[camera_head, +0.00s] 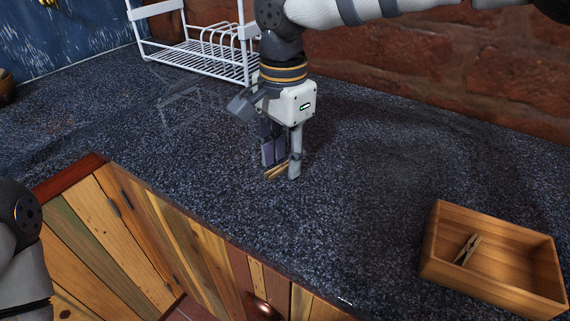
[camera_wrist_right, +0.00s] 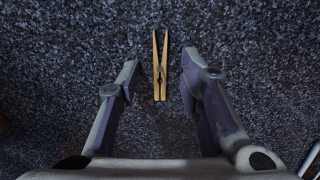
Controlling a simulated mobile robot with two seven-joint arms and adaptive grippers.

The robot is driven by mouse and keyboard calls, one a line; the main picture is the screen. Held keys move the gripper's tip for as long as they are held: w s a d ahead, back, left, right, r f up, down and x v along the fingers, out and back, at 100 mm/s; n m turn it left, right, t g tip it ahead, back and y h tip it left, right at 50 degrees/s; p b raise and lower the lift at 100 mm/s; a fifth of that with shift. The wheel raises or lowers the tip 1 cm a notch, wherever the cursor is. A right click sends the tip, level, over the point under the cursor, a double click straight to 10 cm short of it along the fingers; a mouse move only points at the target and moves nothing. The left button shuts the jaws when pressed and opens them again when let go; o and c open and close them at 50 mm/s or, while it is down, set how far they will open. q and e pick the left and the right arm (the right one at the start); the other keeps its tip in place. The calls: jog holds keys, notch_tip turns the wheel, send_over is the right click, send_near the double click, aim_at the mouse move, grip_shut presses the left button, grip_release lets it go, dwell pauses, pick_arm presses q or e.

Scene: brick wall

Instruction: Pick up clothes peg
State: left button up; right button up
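A wooden clothes peg (camera_wrist_right: 160,66) lies on the dark speckled countertop, between and slightly beyond my right gripper's fingers in the right wrist view. My right gripper (camera_wrist_right: 160,62) is open, with a gap between each finger and the peg. In the head view my right gripper (camera_head: 280,172) points down at the counter, and the peg (camera_head: 277,172) shows partly at its fingertips. A second clothes peg (camera_head: 467,249) leans inside a wooden box (camera_head: 478,218) at the right. Part of my left arm shows at the left edge; its gripper is out of view.
A white wire dish rack (camera_head: 205,62) stands at the back left against the wall. A brick wall (camera_head: 450,75) runs behind the counter. The countertop (camera_head: 370,190) between my right gripper and the box is clear. Wooden cabinets (camera_head: 150,235) lie below the front edge.

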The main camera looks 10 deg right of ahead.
grip_shut()
jog(key=shift+r, duration=0.2)
